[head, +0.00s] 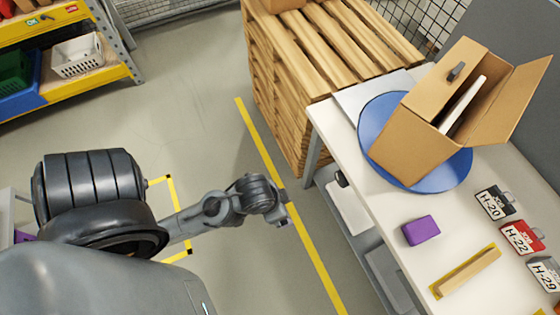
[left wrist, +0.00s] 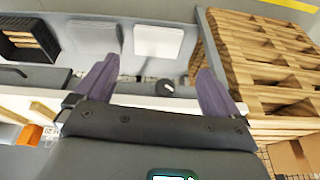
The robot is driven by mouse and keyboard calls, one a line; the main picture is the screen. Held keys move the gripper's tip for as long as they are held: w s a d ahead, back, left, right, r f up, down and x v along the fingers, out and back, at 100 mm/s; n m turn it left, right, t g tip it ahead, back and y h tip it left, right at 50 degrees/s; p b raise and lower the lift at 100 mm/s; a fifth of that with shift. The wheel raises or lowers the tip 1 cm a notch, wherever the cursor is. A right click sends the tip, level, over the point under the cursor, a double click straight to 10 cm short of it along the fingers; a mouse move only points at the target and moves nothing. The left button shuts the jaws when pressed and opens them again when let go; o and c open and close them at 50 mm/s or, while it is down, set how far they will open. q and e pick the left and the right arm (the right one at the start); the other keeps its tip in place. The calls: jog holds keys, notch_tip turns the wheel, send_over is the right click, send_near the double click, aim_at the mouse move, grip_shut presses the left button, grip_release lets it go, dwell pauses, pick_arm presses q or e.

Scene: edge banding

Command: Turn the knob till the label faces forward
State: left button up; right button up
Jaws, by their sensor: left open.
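A small round black knob (left wrist: 167,88) with a light mark on it sits at the table's front edge in the left wrist view, between my finger lines. A small dark round shape at the table edge in the head view (head: 341,179) looks like the same knob. I cannot read a label on it. My left gripper (left wrist: 156,66) is open, with two purple fingers spread on either side of the knob in the picture and not touching it. In the head view my left arm ends at the left gripper (head: 280,213), left of the table and apart from it. My right gripper is not in view.
The white table (head: 385,210) holds a blue disc (head: 445,178) under an open cardboard box (head: 410,130), a purple block (head: 421,230) and a wooden strip (head: 470,272). Tags H-20, H-22 and H-29 line the right. Stacked pallets (head: 275,90) stand behind. Floor left of the table is clear.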

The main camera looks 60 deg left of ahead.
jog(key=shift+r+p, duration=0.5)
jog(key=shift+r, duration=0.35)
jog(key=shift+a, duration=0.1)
